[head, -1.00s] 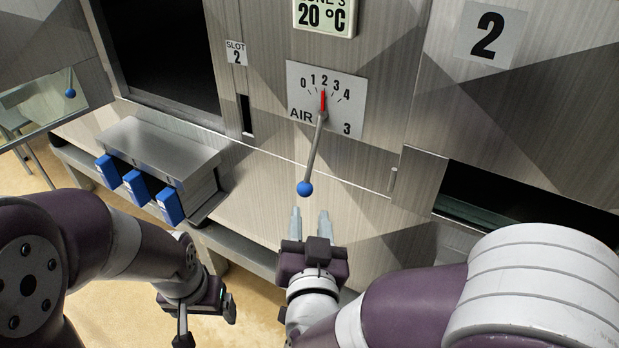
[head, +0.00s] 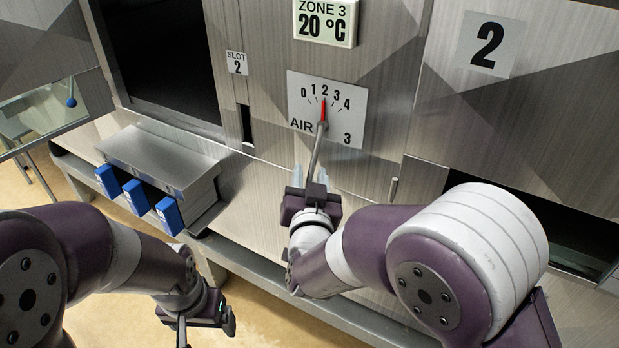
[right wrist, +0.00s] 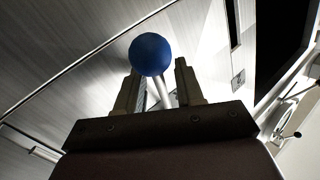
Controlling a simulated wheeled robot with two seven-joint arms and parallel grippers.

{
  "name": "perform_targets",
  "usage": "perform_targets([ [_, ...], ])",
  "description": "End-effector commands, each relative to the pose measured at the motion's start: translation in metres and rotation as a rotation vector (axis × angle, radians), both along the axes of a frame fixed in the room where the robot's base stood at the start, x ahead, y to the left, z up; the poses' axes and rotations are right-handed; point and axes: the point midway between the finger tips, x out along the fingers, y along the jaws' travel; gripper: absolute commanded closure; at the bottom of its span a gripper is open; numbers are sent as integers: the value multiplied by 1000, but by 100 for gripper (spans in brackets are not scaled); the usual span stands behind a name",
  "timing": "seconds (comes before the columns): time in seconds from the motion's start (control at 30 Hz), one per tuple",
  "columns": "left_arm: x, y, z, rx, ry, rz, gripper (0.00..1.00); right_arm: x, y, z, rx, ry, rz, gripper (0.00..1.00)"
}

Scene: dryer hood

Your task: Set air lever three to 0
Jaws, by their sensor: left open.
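The air dial plate marked 3 (head: 345,112) is on the panel in the head view, with a scale from 0 to 4. Its red pointer (head: 323,110) stands at 2. The lever's thin grey rod (head: 316,155) hangs down and slightly left from the dial. Its blue knob (right wrist: 152,55) shows in the right wrist view, but my gripper hides it in the head view. My right gripper (head: 310,175) is open, with its fingers on either side of the lever near the knob; gaps show beside the rod. My left gripper (head: 206,332) is open and empty at the lower left.
A metal box (head: 160,160) with several blue tabs juts out left of the lever. A small handle (head: 393,189) sticks out right of it. A zone 3 display (head: 325,20) reading 20 °C is above. Dark openings lie at upper left and right.

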Motion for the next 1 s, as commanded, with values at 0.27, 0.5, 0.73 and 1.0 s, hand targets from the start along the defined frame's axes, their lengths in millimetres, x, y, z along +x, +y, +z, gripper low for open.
perform_targets([
  [0.27,0,0,0,0,0,0,15,0,0,0,0,0,0,100],
  [0.5,0,0,8,0,0,0,15,-2,-2,3,-20,13,-1,100],
  [0.73,0,0,39,0,0,0,15,-7,-12,9,-123,74,-1,100],
  [1.0,0,0,91,0,0,0,15,-17,-28,16,-312,185,-1,100],
])
